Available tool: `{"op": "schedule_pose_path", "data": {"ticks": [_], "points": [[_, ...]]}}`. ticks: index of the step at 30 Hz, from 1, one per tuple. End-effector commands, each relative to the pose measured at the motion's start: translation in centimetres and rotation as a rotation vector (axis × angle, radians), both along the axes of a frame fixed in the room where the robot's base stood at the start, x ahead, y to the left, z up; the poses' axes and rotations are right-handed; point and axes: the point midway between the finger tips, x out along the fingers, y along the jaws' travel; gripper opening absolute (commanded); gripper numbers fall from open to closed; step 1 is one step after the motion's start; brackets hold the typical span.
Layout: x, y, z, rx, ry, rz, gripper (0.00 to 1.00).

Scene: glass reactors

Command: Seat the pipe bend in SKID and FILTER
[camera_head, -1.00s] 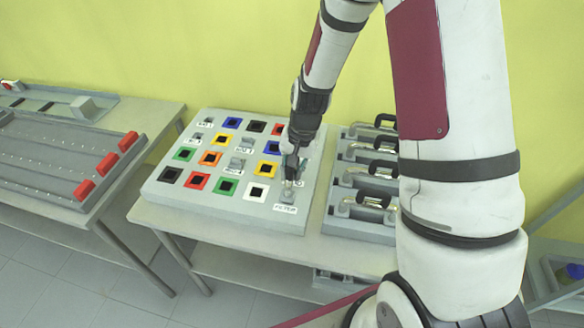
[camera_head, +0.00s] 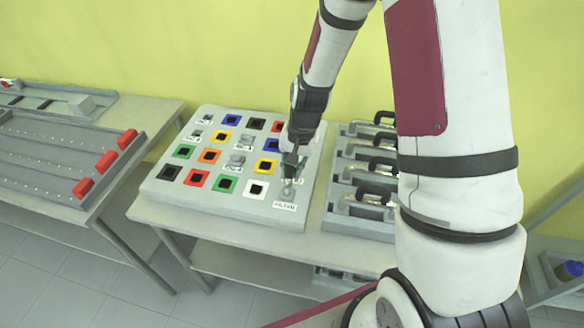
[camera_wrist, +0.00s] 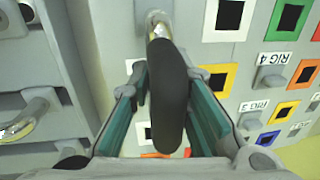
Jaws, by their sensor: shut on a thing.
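The pipe bend has a black middle and a shiny metal end; it fills the centre of the wrist view (camera_wrist: 168,95). My gripper (camera_head: 291,170) is shut on it, with green-padded fingers on both sides in the wrist view (camera_wrist: 165,88). In the head view the bend is small and mostly hidden by my gripper, over the right side of the grey board (camera_head: 235,207). The FILTER label (camera_head: 285,206) and its grey fitting (camera_head: 287,194) are just below my gripper. The label above is partly covered, so SKID is not clearly readable. I cannot tell whether the bend's ends are in their sockets.
The board carries several coloured square sockets and other labelled fittings, such as RIG 4 (camera_wrist: 272,58). A grey rack (camera_head: 345,222) with several black-handled bends stands close on the right. A table with red blocks (camera_head: 105,164) is at the left.

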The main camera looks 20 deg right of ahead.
Motion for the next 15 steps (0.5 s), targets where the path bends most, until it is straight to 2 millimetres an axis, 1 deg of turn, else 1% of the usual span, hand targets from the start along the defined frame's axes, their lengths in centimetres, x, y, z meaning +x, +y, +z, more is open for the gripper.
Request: {"op": "schedule_pose_path", "data": {"ticks": [9,10,11,12,15], "points": [[-0.19,-0.03,-0.33,0.000,0.006,0.002,0.00],[-0.20,-0.03,-0.33,-0.001,0.006,0.001,0.24],[-0.20,-0.03,-0.34,-0.001,0.006,0.001,0.31],[-0.19,-0.03,-0.33,-0.001,0.006,0.001,0.40],[-0.15,-0.03,-0.27,0.000,0.005,0.001,0.40]]}}
